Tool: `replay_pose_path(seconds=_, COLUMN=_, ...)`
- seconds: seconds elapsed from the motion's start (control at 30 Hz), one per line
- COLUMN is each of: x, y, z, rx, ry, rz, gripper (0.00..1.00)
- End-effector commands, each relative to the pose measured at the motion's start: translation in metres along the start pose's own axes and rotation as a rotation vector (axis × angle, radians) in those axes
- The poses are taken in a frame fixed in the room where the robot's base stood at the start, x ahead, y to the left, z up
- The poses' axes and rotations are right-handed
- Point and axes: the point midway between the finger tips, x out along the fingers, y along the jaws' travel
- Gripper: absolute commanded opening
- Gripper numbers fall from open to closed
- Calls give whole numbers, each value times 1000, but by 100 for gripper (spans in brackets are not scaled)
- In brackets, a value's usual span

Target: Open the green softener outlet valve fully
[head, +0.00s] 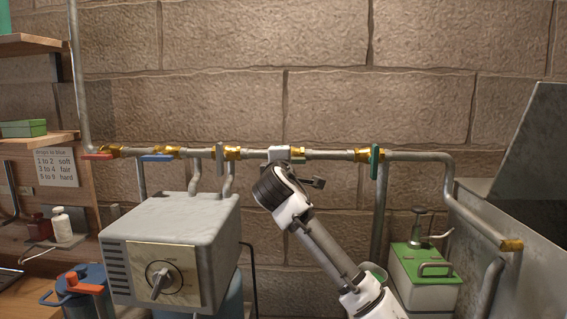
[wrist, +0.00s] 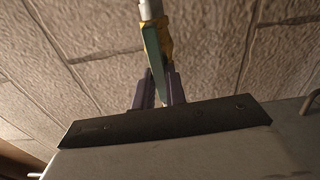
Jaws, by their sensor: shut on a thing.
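My gripper (wrist: 159,90) is shut on a green lever (wrist: 155,55) in the wrist view, with a dark finger on each side of it. A brass valve body (wrist: 165,38) shows at the lever's far end. In the head view my gripper (head: 279,155) is up at the wall pipe, in front of a brass fitting (head: 298,152). The hand hides the held lever there. I cannot tell exactly how far this lever is turned.
Along the same pipe are red (head: 97,156), blue (head: 158,157) and grey (head: 220,158) levers to the left. An upright teal-green lever (head: 375,161) is to the right. A grey box with a dial (head: 170,250) stands below left. A green-topped container (head: 425,265) is at lower right.

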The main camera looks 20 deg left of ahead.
Motion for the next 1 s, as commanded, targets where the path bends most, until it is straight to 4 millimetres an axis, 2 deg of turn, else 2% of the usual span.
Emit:
replay_pose_path(seconds=0.1, x=0, y=-2, z=-2, rx=-2, ry=2, rz=-3, gripper=0)
replay_pose_path(seconds=0.13, x=0, y=-2, z=-2, rx=-2, ry=2, rz=-3, gripper=14)
replay_pose_path(seconds=0.3, x=0, y=-2, z=-1, rx=-1, ry=2, rz=-2, gripper=34)
replay_pose_path(seconds=0.57, x=-1, y=-1, z=-1, rx=1, ry=1, rz=-1, gripper=34)
replay_pose_path(seconds=0.67, x=-7, y=-2, z=-1, rx=1, ry=2, rz=1, gripper=34)
replay_pose_path(seconds=0.77, x=-20, y=-3, z=-1, rx=1, ry=3, rz=2, gripper=34)
replay_pose_path(seconds=1.0, x=-75, y=-4, z=-2, rx=1, ry=4, rz=2, gripper=34)
